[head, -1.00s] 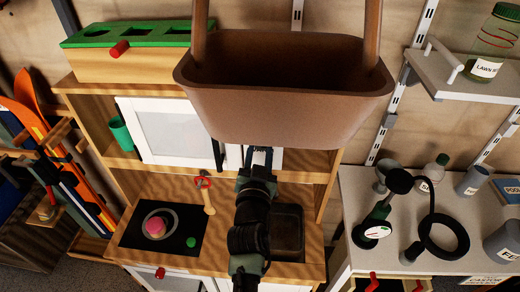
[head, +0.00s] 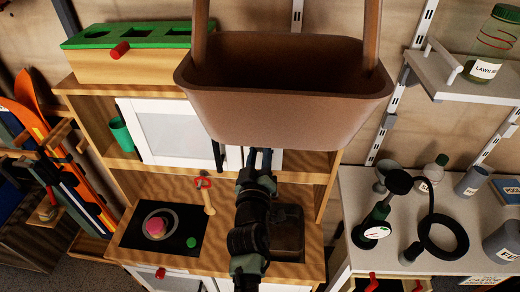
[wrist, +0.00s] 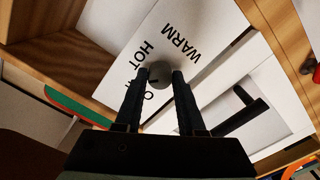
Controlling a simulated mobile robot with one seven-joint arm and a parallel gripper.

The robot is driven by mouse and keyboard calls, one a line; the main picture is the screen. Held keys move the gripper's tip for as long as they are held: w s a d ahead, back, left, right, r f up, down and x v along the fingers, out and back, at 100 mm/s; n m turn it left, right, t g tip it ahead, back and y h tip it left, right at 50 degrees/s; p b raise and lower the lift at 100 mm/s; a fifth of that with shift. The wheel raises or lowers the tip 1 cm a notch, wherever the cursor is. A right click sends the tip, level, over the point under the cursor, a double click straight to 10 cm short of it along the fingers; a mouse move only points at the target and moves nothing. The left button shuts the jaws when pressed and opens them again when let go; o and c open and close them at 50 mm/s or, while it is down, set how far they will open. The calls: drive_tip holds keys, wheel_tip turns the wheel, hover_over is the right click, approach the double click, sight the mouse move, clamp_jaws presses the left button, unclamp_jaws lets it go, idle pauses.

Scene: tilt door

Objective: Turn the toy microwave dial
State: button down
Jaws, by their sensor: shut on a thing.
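The toy microwave (head: 165,130) is white and sits in the shelf of the wooden play kitchen, partly covered from above by a brown basket. Its round grey dial (wrist: 159,70) shows in the wrist view on a white panel, with the words HOT and WARM around it and another label partly hidden by a finger. My gripper (head: 259,158) reaches up to the panel right of the door. In the wrist view its two dark fingers are shut on the dial, one on each side. In the head view the dial is hidden.
The brown basket (head: 285,105) hangs close above my gripper. The black door handle (head: 217,155) is just left of my gripper. A grey table (head: 460,240) with several objects is on the right.

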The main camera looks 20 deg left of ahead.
drive_tip(key=shift+n+p, duration=0.45)
drive_tip(key=shift+n, duration=3.45)
drive_tip(key=c, duration=0.5)
unclamp_jaws()
drive_tip(key=p+v, duration=0.3)
drive_tip(key=v, duration=1)
drive_tip(key=shift+p, duration=0.3)
